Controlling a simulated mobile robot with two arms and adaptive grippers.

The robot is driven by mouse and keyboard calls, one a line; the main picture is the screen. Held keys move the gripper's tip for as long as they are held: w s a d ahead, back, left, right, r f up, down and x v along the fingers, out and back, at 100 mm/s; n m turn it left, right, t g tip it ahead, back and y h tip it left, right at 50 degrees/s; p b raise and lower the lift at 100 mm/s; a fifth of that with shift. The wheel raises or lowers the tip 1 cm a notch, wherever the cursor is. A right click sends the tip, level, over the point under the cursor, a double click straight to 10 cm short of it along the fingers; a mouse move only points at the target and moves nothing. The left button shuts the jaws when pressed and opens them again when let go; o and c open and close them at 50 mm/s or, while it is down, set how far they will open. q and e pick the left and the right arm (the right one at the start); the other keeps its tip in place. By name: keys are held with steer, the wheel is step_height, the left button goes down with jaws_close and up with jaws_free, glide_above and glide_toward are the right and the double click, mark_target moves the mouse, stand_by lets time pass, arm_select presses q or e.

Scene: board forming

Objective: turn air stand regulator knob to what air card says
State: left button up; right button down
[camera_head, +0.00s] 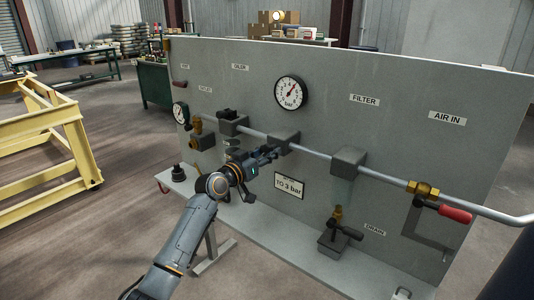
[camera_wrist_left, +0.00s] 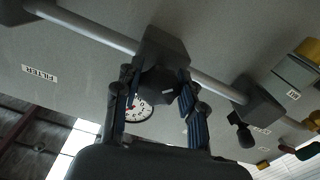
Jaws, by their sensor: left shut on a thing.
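The air stand's grey panel (camera_head: 400,140) carries a horizontal pipe with grey blocks. My left gripper (camera_head: 266,158) reaches to the regulator block (camera_head: 284,138) below the large gauge. In the left wrist view its fingers (camera_wrist_left: 158,96) are shut on the dark regulator knob (camera_wrist_left: 160,82), one on each side. The large round gauge (camera_head: 291,93) has a red needle pointing up and right; its exact reading is too small to tell. The air card (camera_head: 289,185) reads "TO 3 bar", its upper line illegible. The gauge also shows between the fingers in the wrist view (camera_wrist_left: 138,110). My right gripper is not in view.
A filter block (camera_head: 348,160) and a red-handled valve (camera_head: 455,213) lie right along the pipe. A smaller gauge (camera_head: 180,113) is at the panel's left edge. A black-handled drain valve (camera_head: 345,231) stands below the filter. A yellow frame (camera_head: 50,125) stands left.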

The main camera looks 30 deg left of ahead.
arm_select(q)
steer(key=shift+r+n+p, duration=0.1)
steer(key=shift+n+p, duration=0.3)
steer(key=shift+n, duration=0.6)
steer(key=n+p, duration=0.2)
steer(key=n, duration=0.4)
steer(key=shift+d+r, duration=0.1)
steer(key=shift+r, duration=0.05)
steer(key=n+p, duration=0.2)
steer(key=n, duration=0.2)
steer(key=shift+r+n+p, duration=0.1)
steer(key=shift+n+p, duration=0.2)
steer(key=shift+n, duration=0.1)
steer(key=shift+n+p, duration=1.2)
steer(key=shift+n, duration=1.3)
